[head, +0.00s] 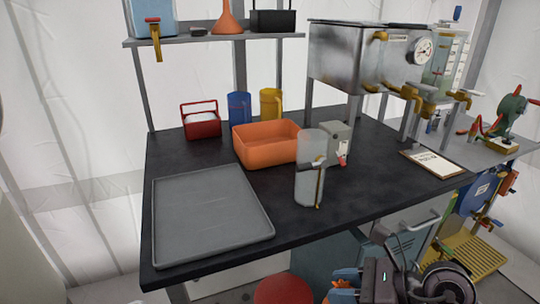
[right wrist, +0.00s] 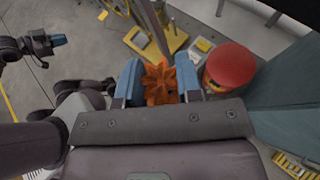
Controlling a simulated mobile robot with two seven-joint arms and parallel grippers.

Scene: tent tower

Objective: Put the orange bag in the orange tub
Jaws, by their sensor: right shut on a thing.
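The orange tub (head: 272,154) stands on the dark tabletop in the head view, open at the top. My right gripper (head: 345,284) is low in the head view, below and in front of the table's front edge. In the right wrist view its two blue fingers (right wrist: 160,85) are shut on an orange, star-shaped thing (right wrist: 158,84), which looks like the orange bag. Only a little orange (head: 341,285) shows between the fingers in the head view. A dark arm end with a blue tip (right wrist: 58,40), apparently my left gripper, shows at the left of the right wrist view; its jaw state is unclear.
A grey tray (head: 210,215) lies left of the tub. A clear cylinder (head: 309,180) stands right of it, near the front edge. A red carrier (head: 200,120) and blue and yellow jugs stand behind. A red round stool (right wrist: 231,66) is beside my right gripper.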

